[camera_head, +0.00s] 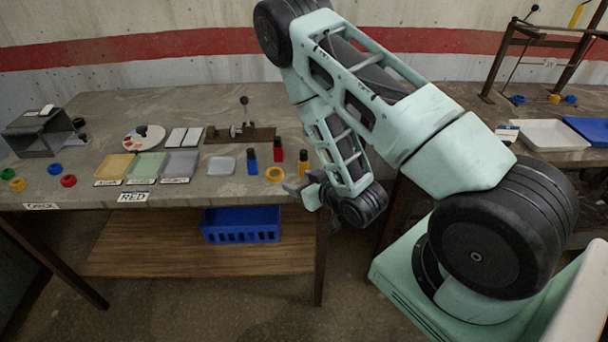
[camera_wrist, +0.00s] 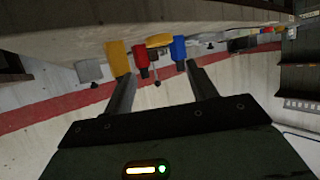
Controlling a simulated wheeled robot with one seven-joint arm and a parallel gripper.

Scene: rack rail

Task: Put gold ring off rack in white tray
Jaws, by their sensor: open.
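The rack (camera_head: 510,57) is a dark frame on the right-hand table, partly cut off by the picture's edge. A small gold ring (camera_head: 554,98) shows low at the rack between two blue rings; how it is held is too small to tell. The white tray (camera_head: 550,135) lies in front of the rack, empty. My gripper (camera_head: 304,190) is at the front edge of the left-hand table, far from the rack. In the wrist view my gripper (camera_wrist: 165,86) is open, with nothing between its fingers.
Another gold ring (camera_head: 275,174) lies beside blue, red and yellow bottles (camera_head: 278,150) near my gripper. A blue tray (camera_head: 590,130) adjoins the white one. Small trays (camera_head: 148,165) and loose rings fill the left table. A blue crate (camera_head: 240,225) is on the shelf below.

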